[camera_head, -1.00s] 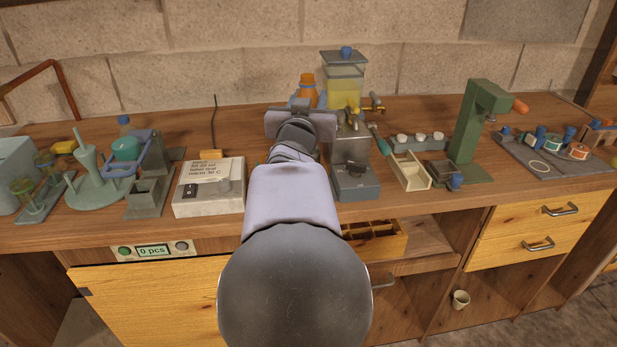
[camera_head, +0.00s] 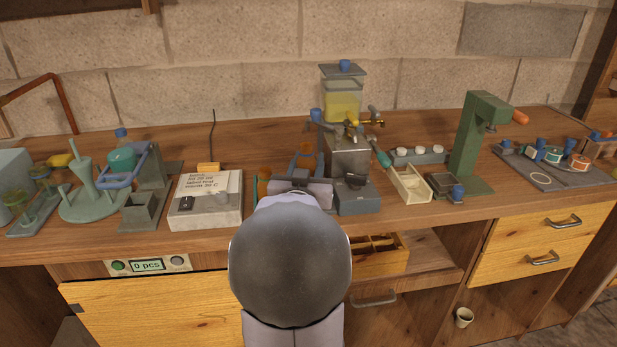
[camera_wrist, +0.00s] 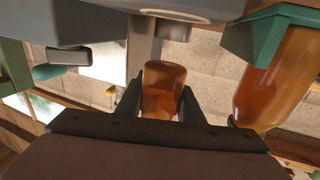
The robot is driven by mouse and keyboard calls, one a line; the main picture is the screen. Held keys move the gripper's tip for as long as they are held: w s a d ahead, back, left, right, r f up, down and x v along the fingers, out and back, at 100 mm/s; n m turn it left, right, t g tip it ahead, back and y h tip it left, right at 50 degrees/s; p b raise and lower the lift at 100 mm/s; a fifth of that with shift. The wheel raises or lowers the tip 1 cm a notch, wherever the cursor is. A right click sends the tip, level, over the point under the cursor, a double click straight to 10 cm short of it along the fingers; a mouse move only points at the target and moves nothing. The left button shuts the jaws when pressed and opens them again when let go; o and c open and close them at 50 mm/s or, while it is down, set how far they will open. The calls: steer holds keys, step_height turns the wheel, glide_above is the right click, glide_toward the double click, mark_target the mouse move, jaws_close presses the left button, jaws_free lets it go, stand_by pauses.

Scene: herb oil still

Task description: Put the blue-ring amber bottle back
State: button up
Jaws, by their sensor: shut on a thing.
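My gripper (camera_wrist: 162,112) is shut on an amber bottle (camera_wrist: 164,82), which sits between the two dark fingers in the wrist view. I cannot make out a blue ring on it there. In the head view my gripper (camera_head: 300,183) is low over the bench, in front of the grey metal stand, and my arm hides most of what it holds. A larger amber vessel (camera_wrist: 275,82) with a green part at its upper end shows at the right of the wrist view, apart from the fingers.
A white labelled box (camera_head: 206,207) lies left of my gripper. The stand (camera_head: 347,158) with the yellow-liquid tank (camera_head: 342,100) is just behind and right. A dark grey box (camera_head: 356,196) is close on the right. An open divided drawer (camera_head: 377,255) sits below the bench edge.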

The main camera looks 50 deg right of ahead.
steer(key=shift+f+b, duration=0.3)
steer(key=shift+f, duration=1.7)
steer(key=shift+f, duration=0.2)
steer(key=o, duration=1.2)
steer(key=shift+r, duration=0.1)
steer(key=v, duration=0.5)
steer(key=shift+s+a+f+b, duration=0.1)
steer(key=shift+a+f+b, duration=0.15)
steer(key=shift+b, duration=0.7)
steer(key=b+v, duration=0.1)
steer(key=b, duration=0.2)
steer(key=shift+s+a+r, duration=0.1)
steer(key=shift+s+a, duration=0.1)
steer(key=shift+a, duration=0.25)
steer(key=shift+o, duration=0.4)
